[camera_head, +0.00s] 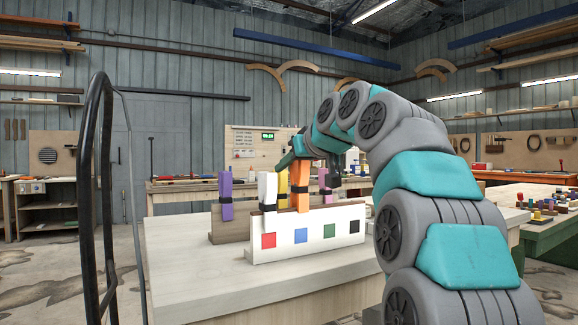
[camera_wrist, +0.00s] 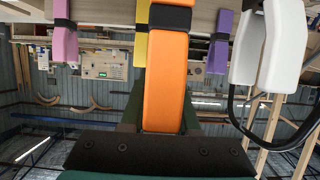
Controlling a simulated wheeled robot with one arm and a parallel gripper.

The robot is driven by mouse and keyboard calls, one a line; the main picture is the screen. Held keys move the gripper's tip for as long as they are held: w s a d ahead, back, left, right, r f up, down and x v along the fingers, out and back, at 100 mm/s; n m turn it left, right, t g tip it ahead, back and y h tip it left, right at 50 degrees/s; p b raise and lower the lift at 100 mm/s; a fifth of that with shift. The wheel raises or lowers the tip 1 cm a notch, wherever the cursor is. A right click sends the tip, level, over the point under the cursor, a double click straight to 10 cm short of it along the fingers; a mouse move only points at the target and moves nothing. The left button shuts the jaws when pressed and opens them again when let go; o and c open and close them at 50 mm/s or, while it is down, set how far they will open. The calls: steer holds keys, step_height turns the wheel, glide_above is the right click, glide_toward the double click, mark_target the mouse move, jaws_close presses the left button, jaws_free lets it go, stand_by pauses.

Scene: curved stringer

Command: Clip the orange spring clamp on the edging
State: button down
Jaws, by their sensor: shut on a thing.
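The orange spring clamp (camera_head: 300,190) is upright in my gripper (camera_head: 300,160), with a dark band around its middle. In the wrist view the orange clamp (camera_wrist: 165,70) runs from the dark gripper (camera_wrist: 162,122) to the top of the picture. In the head view its lower end meets the top line of the white board (camera_head: 345,220), which bears coloured squares. I cannot tell whether it grips that board or is only in front of or behind it. A brown wooden board (camera_head: 229,226) stands behind. Which board is the edging is unclear.
A white clamp (camera_head: 267,200) stands at the white board's left end. Purple (camera_head: 226,200), yellow (camera_head: 282,187) and pink (camera_head: 325,183) clamps stand along the brown board. The pale bench top (camera_head: 190,280) is clear in front. A dark upright rail (camera_head: 88,200) is at left.

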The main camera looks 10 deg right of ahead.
steer(key=shift+f, duration=0.35)
steer(key=shift+f+b, duration=0.15)
steer(key=shift+b, duration=0.15)
steer(key=shift+f+b, duration=0.4)
steer(key=shift+f, duration=0.05)
steer(key=shift+f, duration=0.1)
steer(key=shift+f+b, duration=0.45)
steer(key=c, duration=0.6)
jaws_free()
